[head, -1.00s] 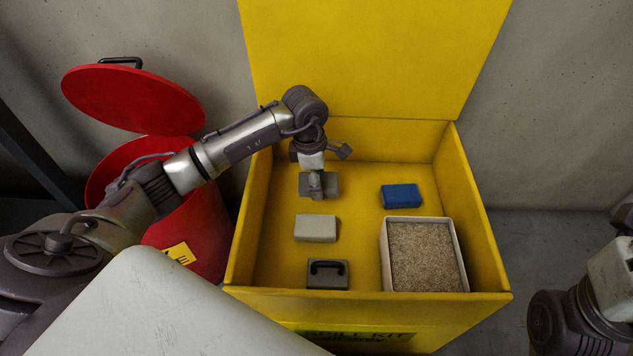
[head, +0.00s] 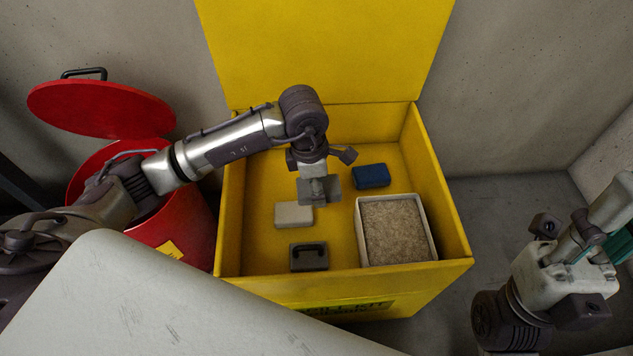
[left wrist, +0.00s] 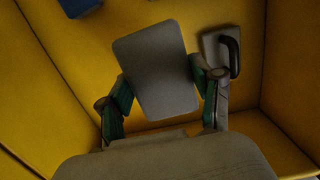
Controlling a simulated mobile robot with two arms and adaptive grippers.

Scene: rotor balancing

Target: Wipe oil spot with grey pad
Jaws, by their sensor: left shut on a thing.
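My left gripper (head: 318,182) is shut on a flat grey pad (head: 333,186) inside the open yellow box. The pad looks raised above the box floor. In the left wrist view, the grey pad (left wrist: 158,75) sits tilted between the two green-lined fingers of my left gripper (left wrist: 160,98). My right gripper (head: 617,246) is only partly in view at the right edge, away from the box, and its fingertips are not clear. No oil spot is visible in these views.
The yellow box (head: 228,235) also holds a pale block (head: 294,215), a blue block (head: 371,177), a dark block with a handle (head: 309,258) and a white-rimmed tray of granules (head: 434,240). A red bin (head: 196,225) with raised lid stands left. Grey floor shows right.

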